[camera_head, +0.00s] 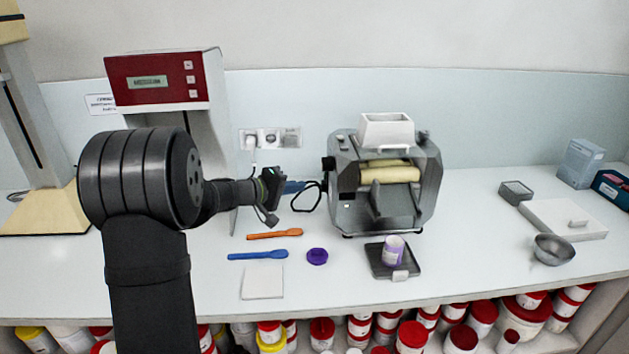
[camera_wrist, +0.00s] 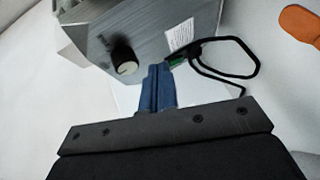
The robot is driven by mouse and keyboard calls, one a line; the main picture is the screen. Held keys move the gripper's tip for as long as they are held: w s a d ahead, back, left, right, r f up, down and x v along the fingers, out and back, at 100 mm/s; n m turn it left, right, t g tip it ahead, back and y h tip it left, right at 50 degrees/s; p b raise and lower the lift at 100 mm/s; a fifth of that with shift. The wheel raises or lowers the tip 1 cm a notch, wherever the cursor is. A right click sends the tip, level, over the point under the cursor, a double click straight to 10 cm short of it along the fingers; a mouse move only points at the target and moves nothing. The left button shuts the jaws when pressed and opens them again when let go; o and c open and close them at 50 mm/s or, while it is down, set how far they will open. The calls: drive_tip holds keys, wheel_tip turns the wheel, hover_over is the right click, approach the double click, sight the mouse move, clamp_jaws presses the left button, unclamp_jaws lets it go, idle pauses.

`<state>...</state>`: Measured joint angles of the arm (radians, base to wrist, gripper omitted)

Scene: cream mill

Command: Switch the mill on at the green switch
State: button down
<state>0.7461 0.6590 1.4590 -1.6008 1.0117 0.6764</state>
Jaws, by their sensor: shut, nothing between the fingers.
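The grey mill (camera_head: 347,187) stands right of centre in the head view, with a white hopper (camera_head: 387,131) on top and cream rollers. In the wrist view its side panel (camera_wrist: 150,35) carries a black knob (camera_wrist: 124,55) and a small green switch (camera_wrist: 175,61), partly hidden. My gripper (camera_head: 302,186) is left of the mill, pointing at that side. Its blue fingers (camera_wrist: 158,72) are shut and empty, with tips close beside the green switch. I cannot tell whether they touch it. The switch is not visible in the head view.
A black cable (camera_wrist: 240,75) loops from the mill beside my fingers. A jar (camera_head: 394,249) on a dark tray (camera_head: 378,268) stands in front of the mill. Orange (camera_head: 275,234) and blue (camera_head: 258,254) spatulas and a purple lid (camera_head: 317,256) lie at front left.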

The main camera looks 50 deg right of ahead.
drive_tip(key=w+f+n+t+h, duration=0.2)
drive_tip(key=w+f+n+t, duration=0.1)
drive_tip(key=w, duration=0.4)
drive_tip(key=shift+w+d+f+n+t, duration=0.25)
drive_tip(key=shift+d+f+n, duration=0.2)
drive_tip(key=shift+f, duration=0.25)
approach(325, 173)
drive_tip(key=w+d+f, duration=0.3)
drive_tip(key=w+d, duration=0.1)
drive_tip(key=shift+s+d, duration=0.6)
drive_tip(key=shift+d, duration=0.2)
drive_tip(key=shift+s+d, duration=0.6)
drive_tip(key=shift+d, duration=0.15)
